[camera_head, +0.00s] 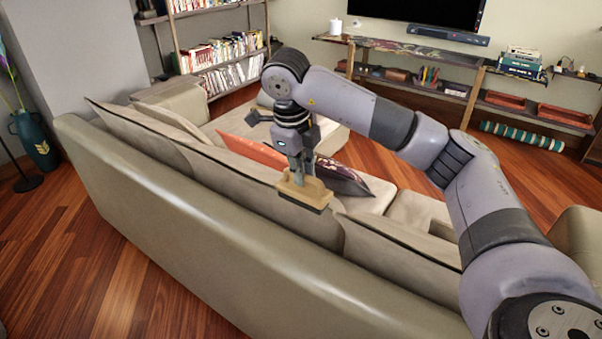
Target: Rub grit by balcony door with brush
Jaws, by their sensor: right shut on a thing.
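My right gripper (300,167) comes in from the right and points down above the back of the sofa. It is shut on a brush (304,191) with a tan wooden body and a dark underside. The brush shows in front of the sofa's back cushions; I cannot tell whether it touches them. My left gripper is not in the picture. No grit and no balcony door can be made out.
A large beige sofa (200,240) fills the middle, with orange and dark cushions on it. A bookshelf (217,50) and a TV console (430,52) stand behind. A teal vase (36,142) stands at the far left. Wooden floor (75,265) is clear at the lower left.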

